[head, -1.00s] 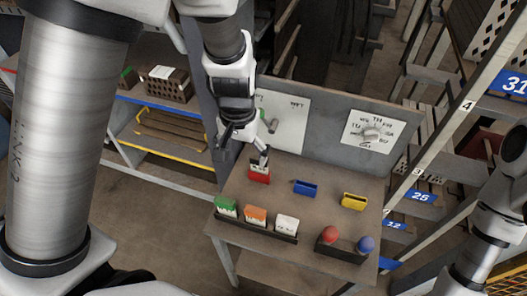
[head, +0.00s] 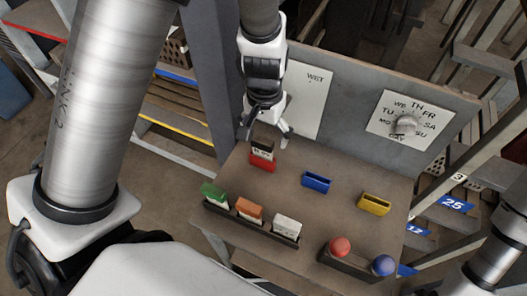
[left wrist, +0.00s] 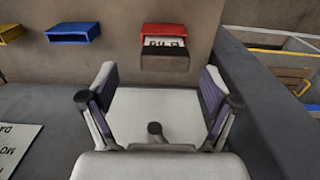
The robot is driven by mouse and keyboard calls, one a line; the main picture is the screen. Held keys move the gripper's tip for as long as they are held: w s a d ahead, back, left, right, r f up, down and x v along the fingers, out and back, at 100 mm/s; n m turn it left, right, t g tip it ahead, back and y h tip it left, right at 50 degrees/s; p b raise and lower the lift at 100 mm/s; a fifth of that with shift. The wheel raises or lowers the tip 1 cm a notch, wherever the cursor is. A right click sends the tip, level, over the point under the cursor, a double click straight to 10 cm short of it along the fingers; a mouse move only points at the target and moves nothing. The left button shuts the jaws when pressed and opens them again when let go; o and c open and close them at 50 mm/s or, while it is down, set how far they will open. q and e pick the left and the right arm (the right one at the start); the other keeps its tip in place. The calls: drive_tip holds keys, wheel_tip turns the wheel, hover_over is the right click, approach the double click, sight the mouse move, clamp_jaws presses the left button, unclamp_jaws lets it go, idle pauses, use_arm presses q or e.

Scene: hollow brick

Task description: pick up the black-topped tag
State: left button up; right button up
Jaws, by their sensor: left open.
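The black-topped tag (head: 264,147) stands upright in a red holder (head: 262,163) at the back left of the table. In the left wrist view, the tag (left wrist: 165,47) shows its black top edge and white lettered face, with the red holder (left wrist: 164,31) behind it. My left gripper (head: 269,137) is open and empty, just above and behind the tag. In the left wrist view its spread fingers (left wrist: 159,77) point toward the tag, which lies beyond the fingertips, apart from them. My right gripper is out of view.
Empty blue (head: 317,181) and yellow (head: 375,203) holders stand right of the red one. A front rack (head: 252,226) holds green-, orange- and white-topped tags. A box with red and blue balls (head: 340,246) is at front right. A grey panel (head: 350,85) rises behind.

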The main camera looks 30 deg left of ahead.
sight(262, 140)
use_arm(q)
drive_tip(key=f, duration=0.5)
drive_tip(key=shift+a+f, duration=0.25)
drive_tip(key=shift+a, duration=0.05)
drive_tip(key=shift+w+f, duration=0.1)
drive_tip(key=shift+f, duration=0.2)
drive_tip(key=shift+r, duration=0.1)
drive_tip(key=c, duration=1.2)
drive_tip(key=shift+c, duration=0.2)
